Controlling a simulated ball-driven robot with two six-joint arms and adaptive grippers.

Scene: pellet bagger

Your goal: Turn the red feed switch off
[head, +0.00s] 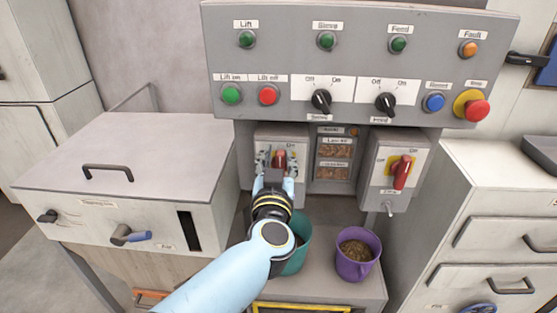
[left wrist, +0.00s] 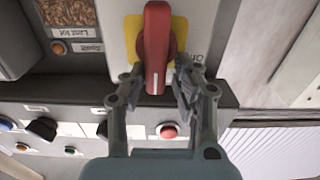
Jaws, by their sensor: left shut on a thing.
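Two red rotary switches on yellow plates sit below the control panel. The left red switch (head: 280,160) is on the left grey box, with my left gripper (head: 273,172) at it. In the left wrist view, upside down, the same red handle (left wrist: 157,45) stands upright between the fingers of my left gripper (left wrist: 160,82), which is shut on it. The right red switch (head: 402,172) is on the right box, its handle slightly tilted and free. The small labels under the boxes are too blurred to tell which is the feed. My right gripper is not in view.
The control panel (head: 360,65) with buttons and black knobs overhangs the switch boxes. Cabinets flank both sides.

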